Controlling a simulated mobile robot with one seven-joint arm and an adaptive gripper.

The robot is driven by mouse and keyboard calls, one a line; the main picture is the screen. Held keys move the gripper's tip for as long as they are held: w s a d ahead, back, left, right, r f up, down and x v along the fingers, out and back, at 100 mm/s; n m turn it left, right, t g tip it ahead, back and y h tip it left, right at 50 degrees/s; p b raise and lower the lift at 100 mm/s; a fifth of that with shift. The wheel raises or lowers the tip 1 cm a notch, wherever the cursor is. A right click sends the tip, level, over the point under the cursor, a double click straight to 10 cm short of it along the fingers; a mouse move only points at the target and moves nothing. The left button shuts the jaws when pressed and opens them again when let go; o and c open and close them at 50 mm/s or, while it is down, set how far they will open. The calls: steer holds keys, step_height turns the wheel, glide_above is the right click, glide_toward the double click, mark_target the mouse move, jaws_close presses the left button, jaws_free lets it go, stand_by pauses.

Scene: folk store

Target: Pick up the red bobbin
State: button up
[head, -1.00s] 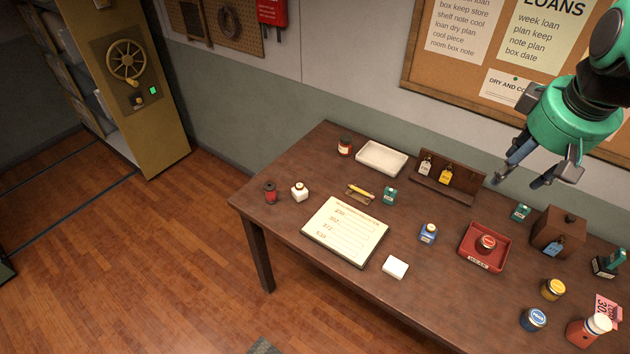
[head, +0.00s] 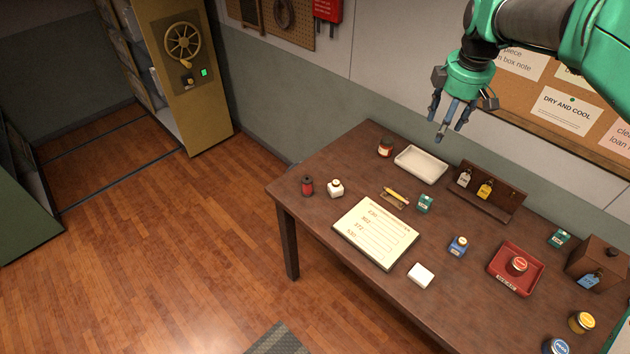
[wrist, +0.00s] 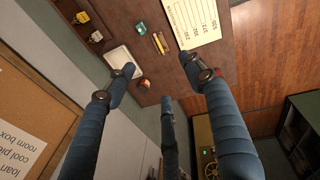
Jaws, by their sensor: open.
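The red bobbin (head: 307,186) stands upright near the left front corner of the wooden table (head: 330,165) in the head view.
Near the bobbin are a white bottle (head: 335,188) and a red labelled jar (head: 385,148). A white tray (head: 421,165), pencil (head: 397,192), list board (head: 376,232) and red tray (head: 516,270) stand farther right. The wall and noticeboard (head: 560,100) are behind the arm.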

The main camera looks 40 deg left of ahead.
steer(key=a+f+n+p, duration=0.1)
steer(key=a+f+n, duration=0.15)
steer(key=a, duration=0.35)
steer(key=a+f+n, duration=0.1)
steer(key=a+f, duration=0.2)
steer(key=a, duration=0.2)
steer(key=n+g+h+p, duration=0.1)
steer(key=n+g+p, duration=0.15)
steer(key=n, duration=0.75)
glide_above(307, 180)
step_height(307, 180, down, 22)
steer(key=shift+s+d+f+t+p, duration=0.1)
steer(key=shift+s+d+t+p, duration=0.2)
steer(key=shift+d+t+p, duration=0.05)
step_height(307, 180, down, 9)
steer(key=shift+r, duration=0.2)
steer(key=shift+f, duration=0.15)
steer(key=shift+f+p, duration=0.5)
steer(key=shift+f, duration=1.95)
